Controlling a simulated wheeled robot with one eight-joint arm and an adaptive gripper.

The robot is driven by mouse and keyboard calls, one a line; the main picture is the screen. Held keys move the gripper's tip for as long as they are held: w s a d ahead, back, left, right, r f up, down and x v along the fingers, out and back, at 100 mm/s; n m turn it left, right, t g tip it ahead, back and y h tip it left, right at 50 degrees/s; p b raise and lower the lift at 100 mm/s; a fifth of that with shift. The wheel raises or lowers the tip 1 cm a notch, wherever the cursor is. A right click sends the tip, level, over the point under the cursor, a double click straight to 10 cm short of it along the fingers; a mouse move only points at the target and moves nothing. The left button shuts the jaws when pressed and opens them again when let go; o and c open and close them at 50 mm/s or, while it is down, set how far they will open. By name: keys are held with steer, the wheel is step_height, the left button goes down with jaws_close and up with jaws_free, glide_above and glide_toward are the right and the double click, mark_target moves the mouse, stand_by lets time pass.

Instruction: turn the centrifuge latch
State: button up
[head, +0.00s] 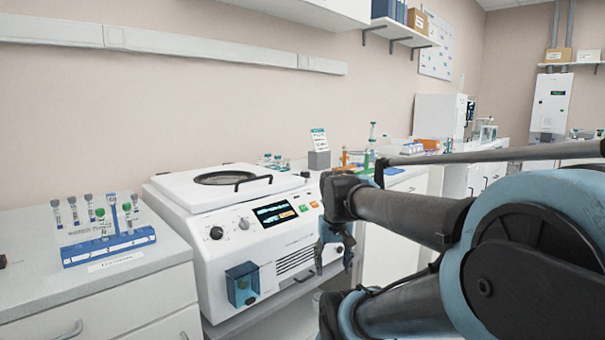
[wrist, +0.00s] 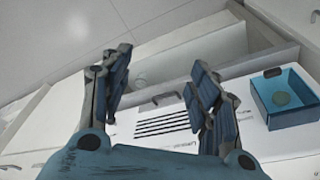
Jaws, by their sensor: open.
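The white centrifuge (head: 265,225) stands with its lid (head: 222,183) shut; a black handle (head: 253,181) crosses the lid's right side. Its front panel has a black knob (head: 216,232), a smaller grey knob (head: 244,223), a lit screen (head: 275,214) and coloured buttons. I cannot tell which part is the latch. My gripper (head: 333,262) hangs at the right end of the centrifuge front, right of the vent slots (head: 295,259). In the wrist view my gripper (wrist: 160,78) is open, with nothing between its fingers; the vent slots (wrist: 170,122) show beyond them.
A translucent blue box (head: 242,284) is on the lower left of the centrifuge front; it also shows in the wrist view (wrist: 287,103). A blue tube rack (head: 108,246) stands on the left counter. A bench with labware (head: 365,160) runs behind my arm.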

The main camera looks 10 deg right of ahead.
steer(key=w+r+m, duration=0.2)
steer(key=w+r, duration=0.9)
steer(key=r, duration=0.1)
step_height(320, 180, up, 19)
steer(key=m+t+h, duration=0.1)
steer(key=m+h, duration=0.2)
steer(key=m, duration=0.3)
glide_above(305, 172)
steer(key=s+a, duration=0.5)
steer(key=shift+y, duration=0.3)
steer(key=x, duration=1.6)
steer(key=shift+w+d+f, duration=0.1)
steer(key=shift+d+f, duration=0.25)
steer(key=c, duration=1.1)
